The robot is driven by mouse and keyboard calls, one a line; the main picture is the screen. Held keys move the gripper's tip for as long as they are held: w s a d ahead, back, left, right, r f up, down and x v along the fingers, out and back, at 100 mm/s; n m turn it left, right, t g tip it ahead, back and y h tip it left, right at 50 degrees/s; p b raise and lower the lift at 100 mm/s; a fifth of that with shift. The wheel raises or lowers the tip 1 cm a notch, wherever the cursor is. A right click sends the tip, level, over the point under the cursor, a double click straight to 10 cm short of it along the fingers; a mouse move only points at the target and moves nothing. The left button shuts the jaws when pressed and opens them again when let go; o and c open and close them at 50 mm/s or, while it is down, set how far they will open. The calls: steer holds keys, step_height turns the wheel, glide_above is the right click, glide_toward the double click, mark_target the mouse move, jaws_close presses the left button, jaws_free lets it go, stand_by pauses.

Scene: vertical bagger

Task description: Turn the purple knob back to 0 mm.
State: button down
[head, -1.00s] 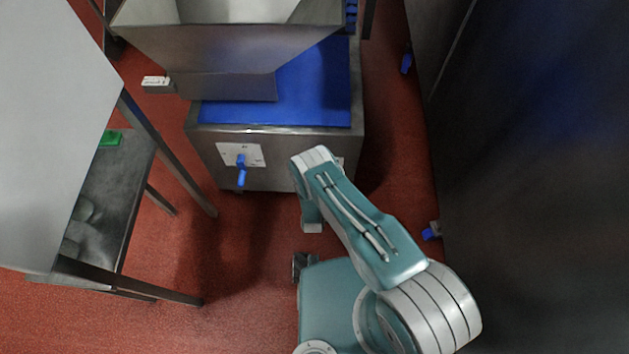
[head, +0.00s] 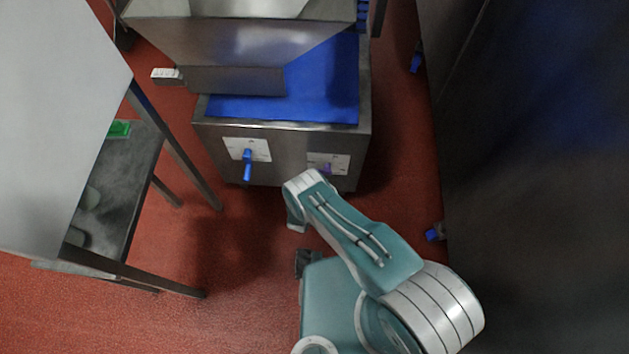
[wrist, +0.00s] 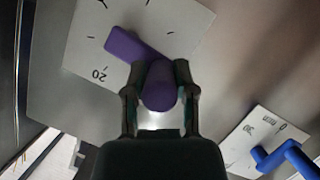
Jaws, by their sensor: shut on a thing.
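The purple knob (wrist: 132,46) sits on a white dial plate (wrist: 186,22) in the wrist view. My gripper (wrist: 158,82) is shut on the knob's rounded near end, one finger on each side. In the head view the purple knob (head: 327,168) shows small on the right-hand plate (head: 342,160) of the machine's front; my gripper is hidden there behind my arm.
A blue knob (head: 247,165) on a similar plate is left of the purple one; it also shows in the wrist view (wrist: 285,155). A metal table (head: 118,185) stands at the left. A large dark cabinet (head: 540,200) is at the right. Red floor is clear between.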

steer(key=shift+w+a, duration=0.15)
steer(key=shift+a, duration=0.05)
stand_by(0.3)
steer(key=shift+c, duration=2.1)
jaws_free()
steer(key=shift+s, duration=0.4)
steer(key=v, duration=1.1)
steer(key=shift+a, duration=0.15)
steer(key=shift+s, duration=0.1)
steer(key=shift+c, duration=0.3)
